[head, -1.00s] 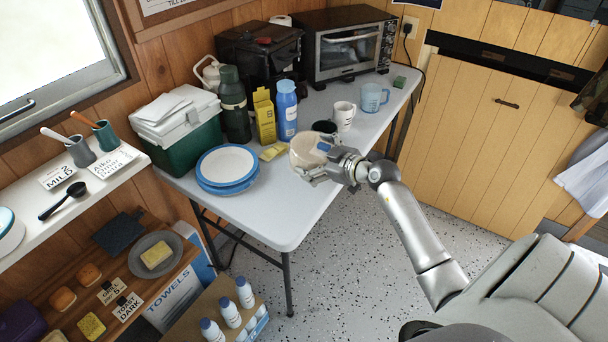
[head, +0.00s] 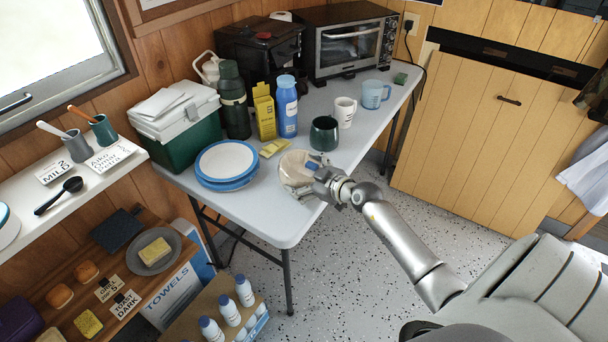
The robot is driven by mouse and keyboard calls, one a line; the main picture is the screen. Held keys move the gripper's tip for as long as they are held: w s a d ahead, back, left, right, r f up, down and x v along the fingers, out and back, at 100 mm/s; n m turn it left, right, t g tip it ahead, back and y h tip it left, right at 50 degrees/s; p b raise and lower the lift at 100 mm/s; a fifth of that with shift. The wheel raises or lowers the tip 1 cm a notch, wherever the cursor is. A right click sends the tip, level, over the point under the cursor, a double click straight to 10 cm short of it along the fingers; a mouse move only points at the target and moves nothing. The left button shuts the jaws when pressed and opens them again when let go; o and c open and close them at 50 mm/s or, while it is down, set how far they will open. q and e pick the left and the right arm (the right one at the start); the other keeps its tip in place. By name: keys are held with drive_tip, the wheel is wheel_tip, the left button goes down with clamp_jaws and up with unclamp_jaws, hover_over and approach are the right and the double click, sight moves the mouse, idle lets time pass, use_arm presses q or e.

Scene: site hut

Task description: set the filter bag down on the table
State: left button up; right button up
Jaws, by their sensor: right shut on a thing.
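The filter bag (head: 295,167) is a pale beige, rounded, open-topped bag over the front right part of the white table (head: 270,215). My right gripper (head: 304,180) comes in from the right and is shut on it, with the fingers around its near side. The bag is at or just above the table top; I cannot tell whether it touches. The gripper hides part of its right side. My left gripper is not in view.
Blue-rimmed plates (head: 227,163) are stacked left of the bag. The table's front corner is clear.

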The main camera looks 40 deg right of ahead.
drive_tip(key=o, duration=0.7)
drive_tip(key=shift+r, duration=0.1)
drive_tip(key=p+v, duration=0.1)
drive_tip(key=v, duration=1.1)
drive_tip(key=shift+p, duration=0.35)
drive_tip(key=shift+m+y, duration=0.3)
drive_tip(key=shift+m, duration=0.3)
drive_tip(key=a+f, duration=0.1)
drive_tip(key=f, duration=0.5)
drive_tip(key=a+f, duration=0.1)
drive_tip(key=f, duration=0.2)
drive_tip(key=shift+s+a, duration=0.3)
drive_tip(key=shift+a, duration=0.05)
drive_tip(key=s+a+f+m+g+h, duration=0.2)
drive_tip(key=s+f, duration=0.4)
drive_tip(key=f, duration=0.7)
drive_tip(key=s+a+f+m+g+h, duration=0.1)
drive_tip(key=s+a+f+g, duration=0.15)
drive_tip(key=s+f, duration=0.75)
drive_tip(key=s+a+f+g, duration=0.4)
drive_tip(key=s+f, duration=0.4)
drive_tip(key=s, duration=0.4)
drive_tip(key=s+a+f+g, duration=0.4)
drive_tip(key=s+f, duration=0.5)
drive_tip(key=s, duration=0.3)
drive_tip(key=shift+s+a+f, duration=0.15)
drive_tip(key=shift+a+f, duration=0.15)
drive_tip(key=shift+a, duration=0.4)
